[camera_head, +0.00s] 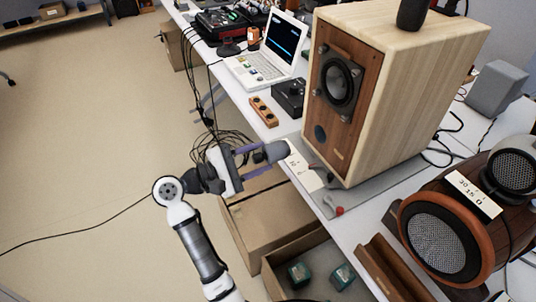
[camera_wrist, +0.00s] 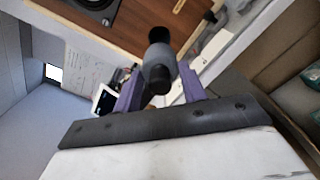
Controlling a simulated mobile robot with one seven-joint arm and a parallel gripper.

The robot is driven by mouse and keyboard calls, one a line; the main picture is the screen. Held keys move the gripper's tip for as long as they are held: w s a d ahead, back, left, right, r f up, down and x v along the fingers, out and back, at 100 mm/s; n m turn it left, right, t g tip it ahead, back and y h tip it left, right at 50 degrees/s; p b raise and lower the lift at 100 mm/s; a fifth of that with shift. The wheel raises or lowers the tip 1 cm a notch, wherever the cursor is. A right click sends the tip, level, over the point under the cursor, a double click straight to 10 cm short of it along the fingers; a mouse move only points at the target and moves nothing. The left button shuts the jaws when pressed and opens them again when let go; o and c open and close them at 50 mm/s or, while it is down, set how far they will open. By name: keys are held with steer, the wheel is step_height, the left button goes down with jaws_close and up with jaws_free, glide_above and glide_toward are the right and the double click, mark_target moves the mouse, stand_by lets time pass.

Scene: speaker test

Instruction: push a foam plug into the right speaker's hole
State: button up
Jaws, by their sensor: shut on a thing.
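A tall pale-wood box speaker (camera_head: 400,90) stands on the bench with a brown front panel, a dark driver and a small round dark port (camera_head: 320,133) below it. I cannot tell how deep the port is. A rounder brown speaker (camera_head: 440,240) with grey grilles lies at the right edge. My gripper (camera_head: 266,156) has its purple fingers shut on a dark grey foam plug (camera_head: 277,151), in front of the bench, below and left of the port and apart from the speaker. The wrist view shows the plug (camera_wrist: 158,58) between the fingers, near the brown panel (camera_wrist: 140,28).
A white laptop (camera_head: 268,55), a black box (camera_head: 289,97) and a wooden block with holes (camera_head: 264,111) are on the bench left of the speaker. A small red-tipped item (camera_head: 339,210) lies before it.

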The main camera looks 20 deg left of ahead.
mark_target(284, 149)
steer(key=shift+p+x, duration=1.3)
steer(key=shift+x, duration=1.45)
steer(key=shift+w+d, duration=0.25)
steer(key=shift+w+d+f+b, duration=0.15)
steer(key=shift+w+d+b, duration=0.3)
steer(key=shift+b, duration=0.3)
steer(key=shift+b+x, duration=0.4)
steer(key=shift+x, duration=0.4)
steer(key=shift+w+d+b, duration=0.1)
steer(key=shift+w+b, duration=0.05)
steer(key=shift+b, duration=1.45)
steer(key=shift+b+x, duration=0.85)
steer(key=shift+x, duration=0.6)
steer(key=shift+b, duration=0.4)
